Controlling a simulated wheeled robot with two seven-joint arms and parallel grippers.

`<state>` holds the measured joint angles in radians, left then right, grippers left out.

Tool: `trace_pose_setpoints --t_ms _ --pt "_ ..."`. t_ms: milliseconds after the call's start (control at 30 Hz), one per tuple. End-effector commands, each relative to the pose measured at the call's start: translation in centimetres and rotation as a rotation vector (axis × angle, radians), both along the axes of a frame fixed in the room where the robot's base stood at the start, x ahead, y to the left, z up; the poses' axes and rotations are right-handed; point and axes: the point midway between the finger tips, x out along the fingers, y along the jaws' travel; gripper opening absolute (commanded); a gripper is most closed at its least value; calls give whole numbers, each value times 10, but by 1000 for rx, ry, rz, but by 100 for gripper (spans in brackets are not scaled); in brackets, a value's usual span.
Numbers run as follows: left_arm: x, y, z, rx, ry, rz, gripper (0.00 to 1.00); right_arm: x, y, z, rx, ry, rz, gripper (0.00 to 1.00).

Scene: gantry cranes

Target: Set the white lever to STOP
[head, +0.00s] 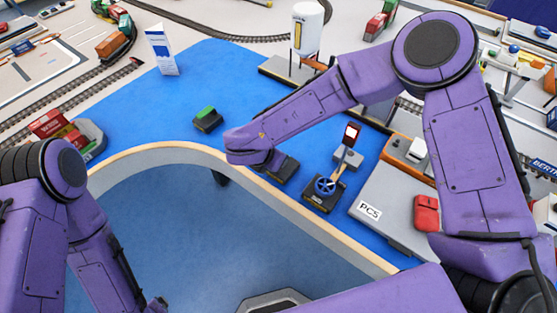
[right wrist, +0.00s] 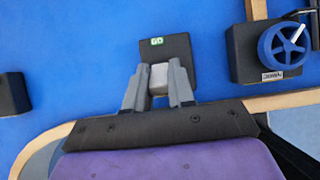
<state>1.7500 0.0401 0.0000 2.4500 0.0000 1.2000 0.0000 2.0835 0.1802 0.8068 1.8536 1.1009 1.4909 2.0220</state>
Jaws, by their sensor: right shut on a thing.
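The white lever (right wrist: 159,78) shows in the right wrist view as a pale block on a black box (right wrist: 181,49). A green GO label (right wrist: 157,42) is on the box's far part. No STOP label is visible. My right gripper (right wrist: 159,92) is shut on the lever, with one grey finger on each side. In the head view the lever's box (head: 286,170) is partly covered by my right arm, which also hides the lever and my right fingers. My left arm is at lower left in the head view; its gripper (head: 157,304) barely shows at the bottom edge.
A black box with a blue handwheel (head: 325,185) stands right of the lever box. A box with a green button (head: 206,113) stands to the left. The wooden table edge (head: 170,146) curves in front. A grey PC5 block (head: 395,205) lies farther right. Blue surface between is clear.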

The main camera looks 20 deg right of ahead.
Motion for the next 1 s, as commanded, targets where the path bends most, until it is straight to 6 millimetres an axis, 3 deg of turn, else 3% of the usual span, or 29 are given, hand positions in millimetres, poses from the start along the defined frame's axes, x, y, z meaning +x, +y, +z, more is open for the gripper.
trace_pose_setpoints --t_ms 600,633,700,1000 --pt "0 0 -6 0 0 0 82 -1 2 -1 -31 -24 2 0" --pt "0 0 -6 0 0 0 82 -1 2 -1 -31 -23 2 30" --pt "0 0 -6 0 0 0 82 -1 2 -1 -31 -23 2 49" --pt "0 0 -7 0 0 0 82 -2 2 1 -31 -24 1 49"
